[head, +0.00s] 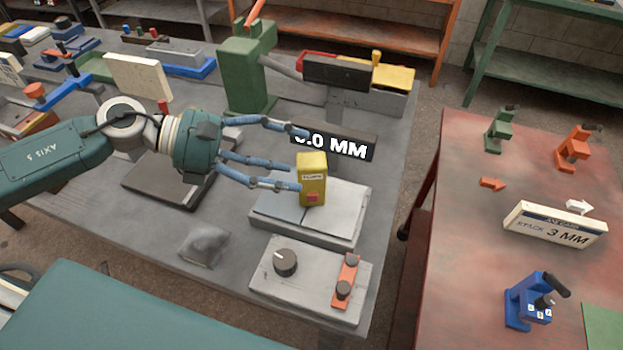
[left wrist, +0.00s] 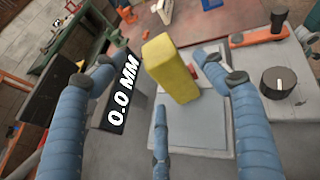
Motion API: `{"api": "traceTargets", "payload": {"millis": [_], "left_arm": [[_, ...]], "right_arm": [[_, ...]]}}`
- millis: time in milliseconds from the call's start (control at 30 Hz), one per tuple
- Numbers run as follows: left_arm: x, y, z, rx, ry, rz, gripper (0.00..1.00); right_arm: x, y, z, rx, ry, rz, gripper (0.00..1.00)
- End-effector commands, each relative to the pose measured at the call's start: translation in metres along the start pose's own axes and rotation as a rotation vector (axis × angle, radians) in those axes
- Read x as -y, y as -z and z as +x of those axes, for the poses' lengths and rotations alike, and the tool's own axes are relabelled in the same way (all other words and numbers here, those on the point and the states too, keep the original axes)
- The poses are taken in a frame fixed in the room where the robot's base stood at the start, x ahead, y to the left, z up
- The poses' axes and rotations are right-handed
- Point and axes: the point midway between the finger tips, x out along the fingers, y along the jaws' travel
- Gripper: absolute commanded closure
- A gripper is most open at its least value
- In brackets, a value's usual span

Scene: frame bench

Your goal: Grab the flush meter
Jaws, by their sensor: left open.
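The flush meter (head: 312,178) is a small upright yellow block with a dark label and a red button. It stands on a pale grey two-part plate (head: 345,222). My left gripper (head: 296,162) is open, its blue fingers reaching in from the left, with the tips close to the meter. In the left wrist view the yellow meter (left wrist: 172,68) stands between the spread fingers of the gripper (left wrist: 168,82). I see no clear contact. A black display (head: 350,146) reading 0.0 MM is behind the meter, partly hidden by a finger. My right gripper is not in view.
A grey control box (head: 310,280) with a dial and an orange strip stands in front of the plate. A green post (head: 246,75) rises behind my arm. A rust-red table (head: 470,200) at right holds small clamps and a 3 MM sign (head: 555,226).

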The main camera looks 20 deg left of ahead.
Motion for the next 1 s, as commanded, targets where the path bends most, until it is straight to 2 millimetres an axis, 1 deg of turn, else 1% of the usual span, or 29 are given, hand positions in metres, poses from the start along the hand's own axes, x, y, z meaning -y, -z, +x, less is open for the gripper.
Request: {"api": "traceTargets", "payload": {"millis": [67,233,300,400,500,667,767,800,933,967,1000], "left_arm": [[0.0,-0.002,0.004,0.003,0.001,-0.002,0.28],[0.002,0.0,0.028,0.005,0.002,-0.002,0.28],[0.002,0.001,0.038,0.005,0.001,-0.001,0.28],[0.002,0.004,0.048,0.002,0.001,-0.001,0.28],[0.002,0.006,0.051,-0.001,0.0,0.0,0.28],[0.002,0.007,0.052,-0.001,0.0,0.0,0.28],[0.002,0.007,0.051,-0.001,0.0,0.0,0.46],[0.002,0.007,0.051,-0.001,0.0,0.0,0.54],[0.002,0.007,0.051,-0.001,0.0,-0.001,0.8],[0.002,0.007,0.051,-0.001,0.0,-0.001,0.81],[0.002,0.006,0.051,0.0,0.0,0.0,0.85]], "right_arm": [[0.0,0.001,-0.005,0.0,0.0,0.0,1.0],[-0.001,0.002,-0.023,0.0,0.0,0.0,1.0],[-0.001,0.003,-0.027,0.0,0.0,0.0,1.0],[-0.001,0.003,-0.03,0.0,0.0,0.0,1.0],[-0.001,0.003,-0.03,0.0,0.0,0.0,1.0],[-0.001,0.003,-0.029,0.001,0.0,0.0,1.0],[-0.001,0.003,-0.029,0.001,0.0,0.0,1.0],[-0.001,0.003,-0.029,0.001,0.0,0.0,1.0],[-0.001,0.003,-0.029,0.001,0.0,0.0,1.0],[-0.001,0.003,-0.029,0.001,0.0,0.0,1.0],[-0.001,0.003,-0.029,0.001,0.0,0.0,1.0]]}}
